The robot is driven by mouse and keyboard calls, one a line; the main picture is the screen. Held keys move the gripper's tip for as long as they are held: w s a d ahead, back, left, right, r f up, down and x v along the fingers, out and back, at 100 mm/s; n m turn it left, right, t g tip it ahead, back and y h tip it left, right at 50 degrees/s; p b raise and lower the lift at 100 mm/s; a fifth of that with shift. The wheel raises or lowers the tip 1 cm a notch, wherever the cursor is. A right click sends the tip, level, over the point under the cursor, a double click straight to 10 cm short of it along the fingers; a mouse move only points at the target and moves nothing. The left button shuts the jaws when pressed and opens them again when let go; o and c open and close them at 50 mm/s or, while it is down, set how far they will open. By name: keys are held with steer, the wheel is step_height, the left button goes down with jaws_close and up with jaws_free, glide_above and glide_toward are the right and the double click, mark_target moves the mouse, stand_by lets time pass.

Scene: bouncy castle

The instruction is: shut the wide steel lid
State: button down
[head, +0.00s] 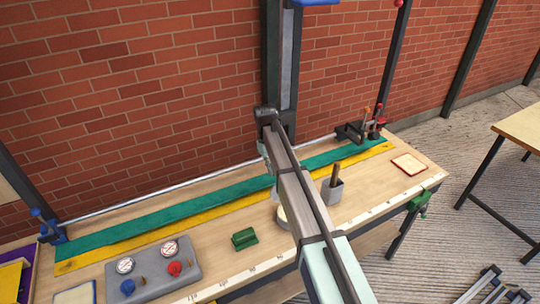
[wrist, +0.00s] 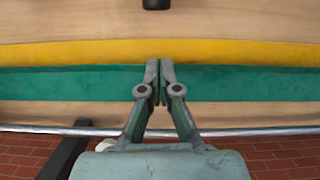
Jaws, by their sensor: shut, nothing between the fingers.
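I cannot make out a wide steel lid in either view. My gripper (wrist: 160,64) is shut and empty in the wrist view. Its fingertips are together above the green strip, near the edge of the yellow strip, and hold nothing. In the head view my arm crosses the middle of the bench and hides most of the gripper and part of the bench top.
The wooden bench (head: 215,262) carries a green strip (head: 160,217), a yellow strip (head: 135,247), a grey panel with knobs (head: 152,272), a green block (head: 244,239) and a grey cup (head: 332,191). A brick wall (head: 130,100) stands behind. Another table (head: 524,128) is at right.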

steer(key=s, duration=0.1)
steer(key=s+d+p, duration=0.1)
steer(key=s+d, duration=0.1)
steer(key=shift+s+d+f+p, duration=0.15)
steer(key=shift+s+f+p, duration=0.05)
steer(key=shift+f+p, duration=0.1)
steer(key=shift+s, duration=0.1)
steer(key=shift+s+d+r+t+y+b, duration=0.15)
steer(key=shift+t+y+b, duration=0.15)
steer(key=shift+t+b, duration=0.25)
steer(key=shift+s+d+t+y, duration=0.1)
steer(key=shift+s+t+y, duration=0.1)
steer(key=shift+t+y, duration=0.35)
